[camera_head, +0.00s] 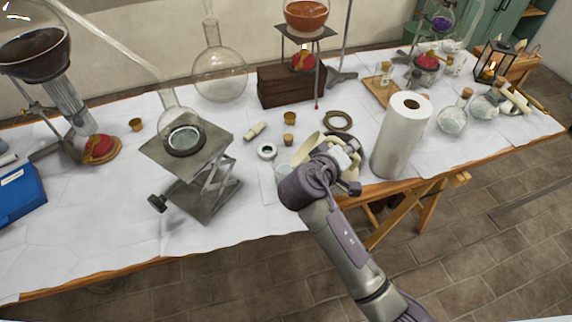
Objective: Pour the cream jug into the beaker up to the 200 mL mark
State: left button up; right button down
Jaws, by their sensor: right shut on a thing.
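My right gripper (335,160) reaches in from the lower right over the front edge of the table. It is shut on the cream jug (305,149), whose pale rim shows tilted toward the left. My own wrist and fingers hide most of the jug. The clear beaker (281,172) seems to stand just below and left of the jug, largely hidden behind my wrist. Its marks and its level cannot be read, and I cannot tell whether any liquid is flowing. My left gripper is not in view.
A paper towel roll (401,138) stands close to the right of my gripper. A metal lab jack (190,165) stands to the left, with a flask on it. A small white ring (267,152), a cork (288,140) and a dark ring (338,121) lie behind. The front left cloth is clear.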

aim_at(356, 162)
jog(key=shift+s+d+f+m+y, duration=0.25)
jog(key=shift+d+f+m+y, duration=0.2)
jog(key=shift+d+f, duration=0.2)
jog(key=shift+s+d+f+m+b, duration=0.3)
jog(key=shift+d+f+m+b, duration=0.2)
jog(key=shift+f+b, duration=0.3)
jog(key=shift+s+d+f+m+y+b, duration=0.15)
jog(key=shift+d+f+m+y+b, duration=0.15)
jog(key=shift+d+y, duration=0.15)
jog(key=s+d+f+m+t+y+b, duration=0.1)
jog(key=d+f+m+t+y+b, duration=0.1)
jog(key=f+m+b, duration=0.3)
notch_tip(356, 162, down, 3)
jog(key=shift+s+d+y+b, duration=0.15)
jog(key=shift+d+y+b, duration=0.35)
jog(key=shift+y+b, duration=0.6)
